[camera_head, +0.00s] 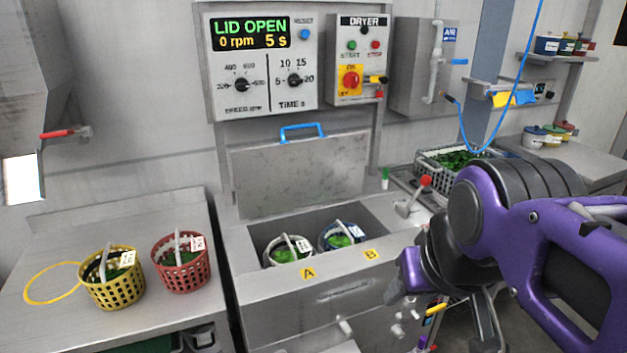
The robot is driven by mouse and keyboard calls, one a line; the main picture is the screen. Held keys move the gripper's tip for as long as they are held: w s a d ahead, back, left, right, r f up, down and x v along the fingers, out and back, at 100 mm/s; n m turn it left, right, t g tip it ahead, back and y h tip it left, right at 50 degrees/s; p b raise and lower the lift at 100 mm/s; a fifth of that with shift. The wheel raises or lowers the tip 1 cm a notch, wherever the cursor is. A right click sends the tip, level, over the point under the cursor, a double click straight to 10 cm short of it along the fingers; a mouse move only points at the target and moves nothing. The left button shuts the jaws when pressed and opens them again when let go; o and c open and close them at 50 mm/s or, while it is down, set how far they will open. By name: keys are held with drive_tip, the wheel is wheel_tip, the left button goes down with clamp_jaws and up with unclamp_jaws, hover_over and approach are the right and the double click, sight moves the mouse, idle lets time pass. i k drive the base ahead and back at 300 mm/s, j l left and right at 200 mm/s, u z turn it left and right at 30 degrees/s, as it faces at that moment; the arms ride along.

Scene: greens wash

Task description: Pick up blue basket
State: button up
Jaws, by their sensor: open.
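The blue basket (326,239) stands in the right well of the open dryer, behind the yellow B label. It holds green leaves and has a white tag and a pale handle. A white basket (276,258) with greens stands beside it on the left, behind the A label. My purple and grey arm fills the right side of the view. My gripper (476,322) hangs low at the right, in front of the dryer and apart from the blue basket. Its jaws are open, partly cut off by the bottom edge, and no basket shows in them.
The dryer lid (298,172) stands raised behind the wells; its panel reads LID OPEN, 0 rpm, 5 s. Yellow (123,292) and red (186,275) baskets stand on the left counter beside an empty yellow ring (38,300). A red-knobbed lever (412,196) rises right of the wells.

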sight(343, 243)
drive_tip(key=k+j+z, duration=0.2)
drive_tip(key=j, duration=0.2)
drive_tip(key=k+j+z, duration=0.15)
drive_tip(key=k+j, duration=0.15)
drive_tip(key=i+l+u, duration=0.1)
drive_tip(key=i+l, duration=0.15)
drive_tip(key=i+l+u, duration=0.15)
drive_tip(key=l, duration=0.25)
drive_tip(key=i+l+u, duration=0.1)
drive_tip(key=i+l, duration=0.2)
drive_tip(key=i+l+u, duration=0.1)
drive_tip(key=l, duration=0.35)
drive_tip(key=i+l, duration=0.1)
drive_tip(key=l, duration=0.4)
drive_tip(key=i+l, duration=0.1)
drive_tip(key=l, duration=0.4)
drive_tip(key=k+j+u, duration=0.15)
drive_tip(key=k+j, duration=0.25)
drive_tip(key=j, duration=0.15)
drive_tip(key=i, duration=0.35)
